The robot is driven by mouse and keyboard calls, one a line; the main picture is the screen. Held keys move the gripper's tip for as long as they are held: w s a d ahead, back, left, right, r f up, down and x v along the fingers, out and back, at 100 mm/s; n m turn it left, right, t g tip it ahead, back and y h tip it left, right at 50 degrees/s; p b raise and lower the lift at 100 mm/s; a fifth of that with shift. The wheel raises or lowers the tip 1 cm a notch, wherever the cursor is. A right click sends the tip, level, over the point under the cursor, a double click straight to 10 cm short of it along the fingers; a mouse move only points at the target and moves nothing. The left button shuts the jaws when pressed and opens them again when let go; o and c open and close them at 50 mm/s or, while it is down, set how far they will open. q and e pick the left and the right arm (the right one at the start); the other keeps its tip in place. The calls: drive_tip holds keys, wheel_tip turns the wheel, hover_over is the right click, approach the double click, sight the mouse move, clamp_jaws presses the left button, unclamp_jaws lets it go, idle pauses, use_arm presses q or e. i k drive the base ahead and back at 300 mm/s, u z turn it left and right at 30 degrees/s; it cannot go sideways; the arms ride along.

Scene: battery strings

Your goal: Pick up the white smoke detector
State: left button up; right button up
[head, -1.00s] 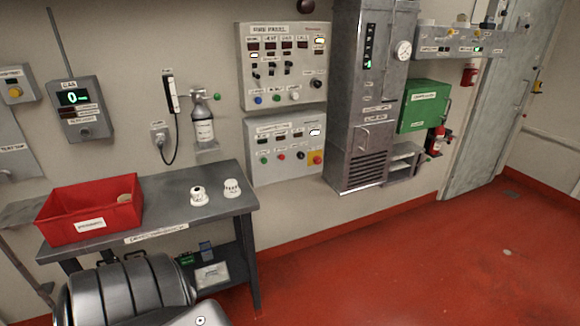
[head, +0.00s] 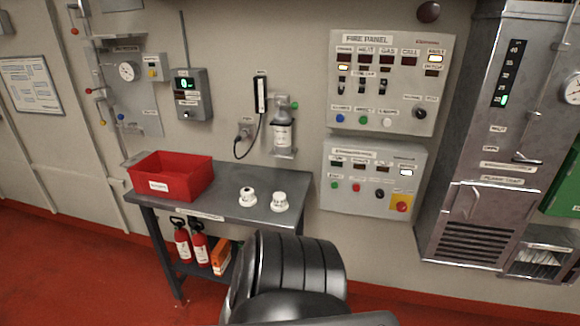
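Two small white round devices stand on the grey metal table (head: 225,208), right of the red bin. The left one (head: 247,196) has a dark spot on its top. The right one (head: 280,201) is paler on top and has small dark marks around its side. They stand apart from each other. I cannot tell which one is the smoke detector. My own dark arm links fill the bottom centre, just in front of the table's right end. Neither gripper shows in the head view.
A red bin (head: 171,186) with a white label stands on the table's left part. Fire extinguishers (head: 201,249) and an orange box (head: 221,257) are on the lower shelf. Fire panel (head: 388,84) and wall bottle (head: 283,130) are behind. Red floor (head: 80,270) is free at left.

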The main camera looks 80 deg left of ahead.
sight(279, 204)
drive_tip(key=u, duration=0.6)
drive_tip(key=i, duration=0.85)
drive_tip(key=u, duration=1.35)
drive_tip(key=i, duration=0.45)
drive_tip(key=u, duration=0.35)
